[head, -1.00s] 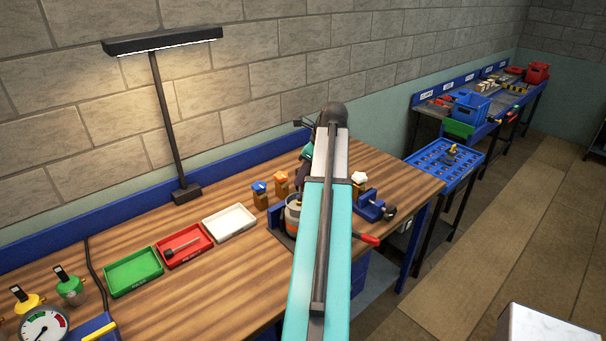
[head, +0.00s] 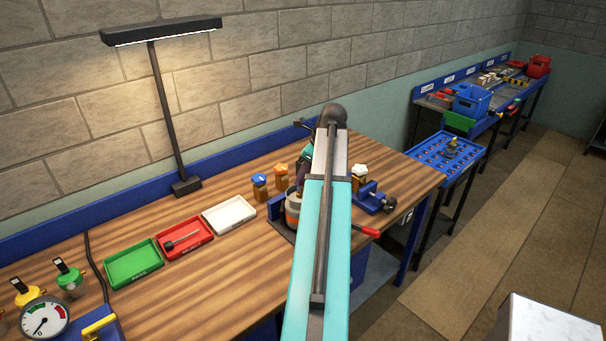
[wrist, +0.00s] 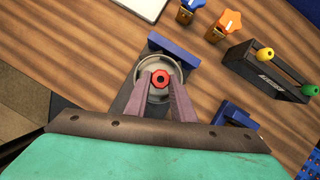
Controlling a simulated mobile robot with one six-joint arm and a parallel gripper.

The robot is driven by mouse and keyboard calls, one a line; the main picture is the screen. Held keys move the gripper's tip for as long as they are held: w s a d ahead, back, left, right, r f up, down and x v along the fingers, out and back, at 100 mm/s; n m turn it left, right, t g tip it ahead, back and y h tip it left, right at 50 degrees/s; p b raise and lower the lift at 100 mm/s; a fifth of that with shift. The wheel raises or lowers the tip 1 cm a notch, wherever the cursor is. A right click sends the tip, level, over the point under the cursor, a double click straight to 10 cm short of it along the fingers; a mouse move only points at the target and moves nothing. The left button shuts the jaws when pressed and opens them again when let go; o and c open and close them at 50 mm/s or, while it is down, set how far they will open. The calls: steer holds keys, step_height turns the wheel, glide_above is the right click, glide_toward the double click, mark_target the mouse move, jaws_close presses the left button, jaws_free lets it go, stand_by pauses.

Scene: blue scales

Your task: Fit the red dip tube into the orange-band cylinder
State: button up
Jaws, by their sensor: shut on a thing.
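The red dip tube (wrist: 161,75) shows in the wrist view as a red faceted head with a dark centre, between my fingertips. My gripper (wrist: 160,84) is shut on it.
A blue block (wrist: 174,49) is close beside the cylinder. Blue-topped (head: 260,187) and orange-topped (head: 281,177) valves stand behind it. A blue vise (head: 372,199) is to the right. White (head: 230,216), red (head: 203,224) and green (head: 133,267) trays lie left.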

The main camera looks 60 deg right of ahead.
steer(key=shift+f, duration=0.4)
steer(key=o, duration=1.1)
steer(key=shift+r, duration=0.1)
steer(key=b+v, duration=0.4)
steer(key=v, duration=0.9)
steer(key=shift+r, duration=0.3)
steer(key=shift+s, duration=0.1)
stand_by(0.7)
